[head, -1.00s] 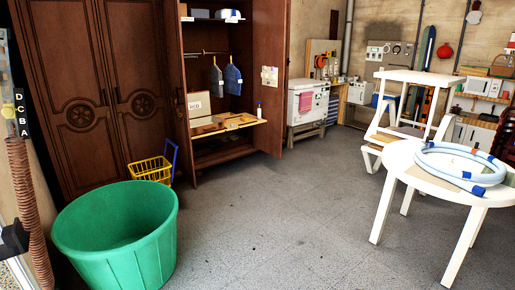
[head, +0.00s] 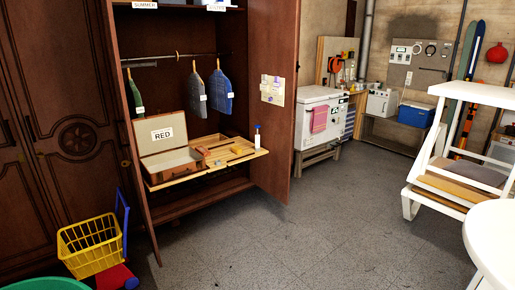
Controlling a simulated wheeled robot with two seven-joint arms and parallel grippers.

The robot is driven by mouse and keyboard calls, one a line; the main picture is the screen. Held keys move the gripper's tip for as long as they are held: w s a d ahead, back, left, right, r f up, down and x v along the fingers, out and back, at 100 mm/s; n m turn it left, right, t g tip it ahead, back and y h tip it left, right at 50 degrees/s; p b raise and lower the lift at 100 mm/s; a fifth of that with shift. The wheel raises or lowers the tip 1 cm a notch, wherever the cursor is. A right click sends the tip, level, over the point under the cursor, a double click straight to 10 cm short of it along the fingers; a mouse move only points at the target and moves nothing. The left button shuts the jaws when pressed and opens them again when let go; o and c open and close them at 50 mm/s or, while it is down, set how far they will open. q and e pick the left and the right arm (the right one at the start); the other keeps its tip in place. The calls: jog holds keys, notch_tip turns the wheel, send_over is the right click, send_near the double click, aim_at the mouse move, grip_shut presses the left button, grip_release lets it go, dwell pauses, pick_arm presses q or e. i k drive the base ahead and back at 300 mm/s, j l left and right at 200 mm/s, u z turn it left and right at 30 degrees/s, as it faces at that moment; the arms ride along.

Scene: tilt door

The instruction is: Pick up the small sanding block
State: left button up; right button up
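I cannot make out the small sanding block for certain in the head view. A pull-out wooden shelf (head: 200,174) in the open wardrobe holds an open case (head: 163,147) with a label reading RED. Beside the case is a shallow wooden tray (head: 229,151) with small items too small to tell apart. A small white bottle with a blue top (head: 257,137) stands at the shelf's right end. Neither of my grippers is in view.
A yellow toy cart (head: 91,245) stands on the floor at the lower left, by the rim of a green tub (head: 45,284). The wardrobe's open door (head: 275,100) stands right of the shelf. A white table (head: 494,240) is at the right. The middle floor (head: 320,225) is clear.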

aim_at(237, 150)
jog(key=i+u, duration=0.1)
jog(key=i, duration=0.45)
jog(key=i+l, duration=0.1)
jog(key=i, duration=0.45)
jog(key=i+l+u, duration=0.15)
jog(key=i, duration=0.95)
jog(key=l+u, duration=0.05)
